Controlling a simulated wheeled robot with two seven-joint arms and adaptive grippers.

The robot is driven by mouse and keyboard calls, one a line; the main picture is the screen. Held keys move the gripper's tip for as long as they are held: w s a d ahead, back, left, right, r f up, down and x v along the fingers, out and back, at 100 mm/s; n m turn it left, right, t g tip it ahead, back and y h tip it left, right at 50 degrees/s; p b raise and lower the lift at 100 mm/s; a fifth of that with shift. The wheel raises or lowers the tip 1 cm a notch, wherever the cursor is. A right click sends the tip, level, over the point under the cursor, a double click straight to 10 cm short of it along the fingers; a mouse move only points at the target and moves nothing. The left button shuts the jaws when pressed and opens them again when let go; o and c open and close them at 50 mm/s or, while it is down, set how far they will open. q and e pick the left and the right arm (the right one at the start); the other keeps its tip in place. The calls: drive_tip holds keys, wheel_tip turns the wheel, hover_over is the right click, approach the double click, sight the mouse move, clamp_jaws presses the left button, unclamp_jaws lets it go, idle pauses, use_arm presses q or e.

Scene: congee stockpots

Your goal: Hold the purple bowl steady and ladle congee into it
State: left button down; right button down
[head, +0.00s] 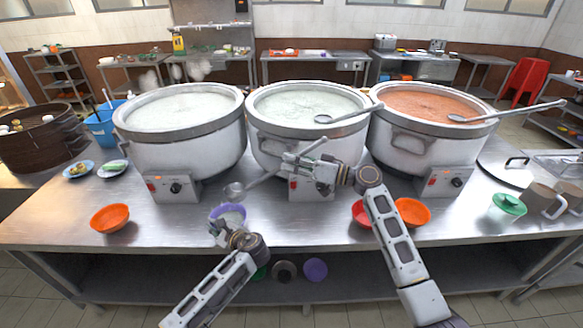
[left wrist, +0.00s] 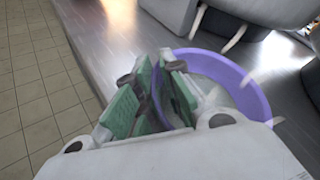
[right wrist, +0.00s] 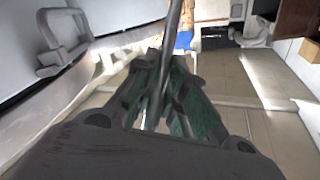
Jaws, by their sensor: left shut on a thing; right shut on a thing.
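The purple bowl (head: 226,209) is at the front of the steel counter, left of centre. My left gripper (head: 220,226) is shut on its near rim; the left wrist view shows the rim (left wrist: 245,88) beside the green finger pads (left wrist: 160,95). The bowl's inside looks pale, but I cannot tell what is in it. My right gripper (head: 303,165) is shut on a metal ladle, in front of the middle pot. The ladle's scoop (head: 234,190) is just above and behind the purple bowl. Its handle (right wrist: 162,75) runs between the fingers in the right wrist view. The scoop's contents are unclear.
Left (head: 185,150) and middle (head: 275,140) pots hold pale congee; the right pot (head: 405,145) holds orange congee. Ladles rest across the middle (head: 323,118) and right (head: 457,118) pots.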

idle(0.6)
use_arm(q)
drive_tip(key=c, duration=1.5)
unclamp_jaws()
drive_tip(key=shift+o, duration=0.2)
drive_tip(key=shift+s+d, duration=0.1)
drive_tip(key=v, duration=1.1)
drive_tip(key=shift+s+d, duration=0.25)
